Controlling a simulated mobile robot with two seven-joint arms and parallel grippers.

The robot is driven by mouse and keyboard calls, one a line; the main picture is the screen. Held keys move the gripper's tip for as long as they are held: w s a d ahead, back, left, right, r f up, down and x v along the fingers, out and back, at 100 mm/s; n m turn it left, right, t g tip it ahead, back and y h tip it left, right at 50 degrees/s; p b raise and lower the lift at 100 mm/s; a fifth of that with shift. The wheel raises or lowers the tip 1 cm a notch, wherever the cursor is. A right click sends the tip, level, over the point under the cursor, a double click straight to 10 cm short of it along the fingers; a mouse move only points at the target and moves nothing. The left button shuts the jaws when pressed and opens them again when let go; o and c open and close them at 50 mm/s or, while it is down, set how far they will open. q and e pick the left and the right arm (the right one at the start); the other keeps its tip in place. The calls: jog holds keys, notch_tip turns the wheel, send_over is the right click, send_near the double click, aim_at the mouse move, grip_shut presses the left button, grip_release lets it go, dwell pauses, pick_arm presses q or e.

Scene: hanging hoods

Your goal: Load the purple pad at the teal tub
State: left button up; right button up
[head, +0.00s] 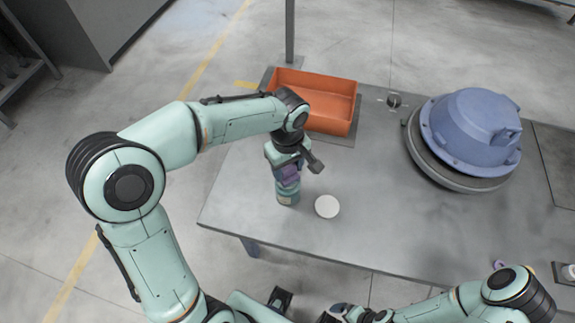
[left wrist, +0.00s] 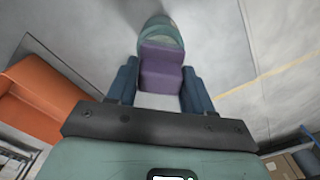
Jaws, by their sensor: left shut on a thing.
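The purple pad (head: 290,176) is a small block between the fingers of my left gripper (head: 286,169), which is shut on it. The left wrist view shows the purple pad (left wrist: 161,70) between two dark blue fingers. The teal tub (head: 287,195) stands upright on the table, directly below the pad; it also shows beyond the pad in the left wrist view (left wrist: 161,33). The pad overlaps the tub's opening in both views, so I cannot tell whether it touches or enters it. My right gripper (head: 337,312) is low at the bottom edge, its jaws unclear.
A white round disc (head: 327,206) lies right of the tub. An orange bin (head: 314,98) stands at the table's back. A large blue domed housing (head: 470,132) sits on a round base at right. A small purple item (head: 498,264) is partly hidden near my right arm. The table's middle is clear.

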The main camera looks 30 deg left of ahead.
aim_at(288, 167)
pick_arm(q)
jog(key=shift+s+f+b, duration=0.1)
jog(key=shift+f+b, duration=0.35)
jog(key=shift+f, duration=0.15)
pick_arm(e)
jog(key=shift+s+f, duration=0.25)
jog(key=shift+f, duration=0.25)
dwell(1.1)
pick_arm(q)
jog(key=shift+r+p, duration=1.35)
jog(key=shift+r, duration=0.9)
jog(key=shift+r+p, duration=0.75)
jog(key=shift+r, duration=0.6)
pick_arm(e)
jog(key=w+r, duration=0.3)
jog(key=r, duration=0.2)
pick_arm(q)
jog(key=shift+f, duration=0.1)
